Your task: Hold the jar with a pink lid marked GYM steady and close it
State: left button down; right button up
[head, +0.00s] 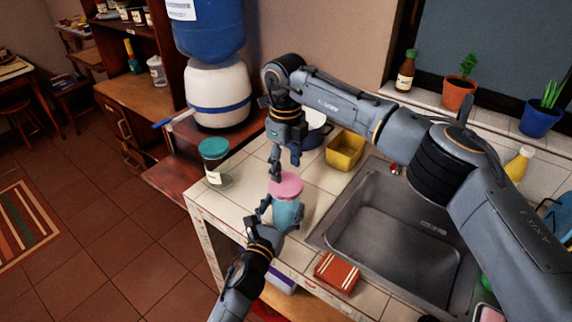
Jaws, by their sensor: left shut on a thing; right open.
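The jar (287,211) has a blue-green body and stands on the tiled counter left of the sink. Its pink lid (286,186) sits on top; I cannot tell how tightly it is on, and the GYM marking cannot be read. My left gripper (282,222) comes from below and is shut around the jar's body. My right gripper (275,171) hangs from above, open, with its fingers by the lid's upper left edge. I cannot tell whether they touch the lid.
A jar with a teal lid (214,162) stands to the left. A yellow container (345,150) is behind, and a metal sink (400,240) is to the right. A folded red cloth (337,272) lies at the counter's front. A water dispenser (219,95) stands behind left.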

pick_arm(q)
jog(key=shift+f, duration=0.1)
pick_arm(e)
notch_tip(320, 180, up, 12)
jog(key=shift+f, duration=0.15)
pick_arm(q)
grip_release()
dwell(0.3)
jog(key=v, duration=1.2)
